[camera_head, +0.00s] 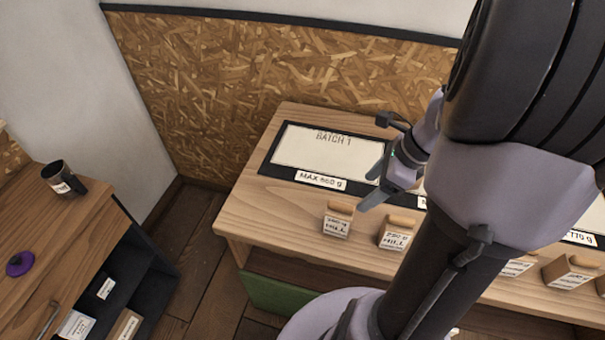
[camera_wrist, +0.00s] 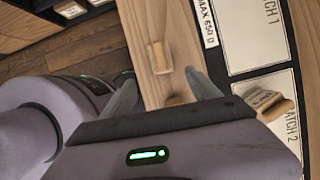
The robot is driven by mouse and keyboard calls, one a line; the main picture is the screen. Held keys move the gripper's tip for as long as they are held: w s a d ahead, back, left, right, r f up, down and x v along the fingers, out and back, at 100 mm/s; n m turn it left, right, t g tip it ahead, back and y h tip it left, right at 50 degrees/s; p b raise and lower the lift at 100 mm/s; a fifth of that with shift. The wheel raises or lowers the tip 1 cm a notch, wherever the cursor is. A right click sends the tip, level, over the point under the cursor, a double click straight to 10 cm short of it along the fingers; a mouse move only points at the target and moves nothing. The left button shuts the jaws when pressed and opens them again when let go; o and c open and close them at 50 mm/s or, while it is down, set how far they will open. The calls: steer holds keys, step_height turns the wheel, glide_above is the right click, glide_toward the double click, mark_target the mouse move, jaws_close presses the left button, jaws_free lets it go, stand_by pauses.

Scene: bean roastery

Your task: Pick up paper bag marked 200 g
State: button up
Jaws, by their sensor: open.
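Several small paper bags with white labels stand along the front of the wooden table. The leftmost bag (camera_head: 337,222) and the one right of it (camera_head: 395,233) have gram figures too small and turned to read surely, so I cannot tell which is marked 200 g. My gripper (camera_head: 374,160) is open and empty, above the table near these two bags. In the wrist view, a brown bag (camera_wrist: 160,57) shows ahead, between the lines of the open fingers (camera_wrist: 165,88), apart from them.
The BATCH 1 panel (camera_head: 325,150) with a MAX 650 g label is bare on the table. More bags (camera_head: 570,272) stand at the right. My arm hides the table's middle. A side bench (camera_head: 55,225) at left holds a dark mug (camera_head: 62,180) and a purple item (camera_head: 19,264).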

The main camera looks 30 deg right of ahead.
mark_target(349, 208)
steer(key=b+x, duration=0.5)
steer(key=x, duration=0.6)
steer(key=shift+s+d+f, duration=0.1)
steer(key=shift+s+f, duration=0.05)
steer(key=shift+f, duration=0.1)
steer(key=b+x, duration=0.2)
steer(key=x, duration=0.1)
steer(key=b+x, duration=0.1)
steer(key=x, duration=0.2)
steer(key=shift+w+r+b, duration=0.2)
steer(key=shift+w+b, duration=0.15)
steer(key=shift+r, duration=0.15)
jaws_close()
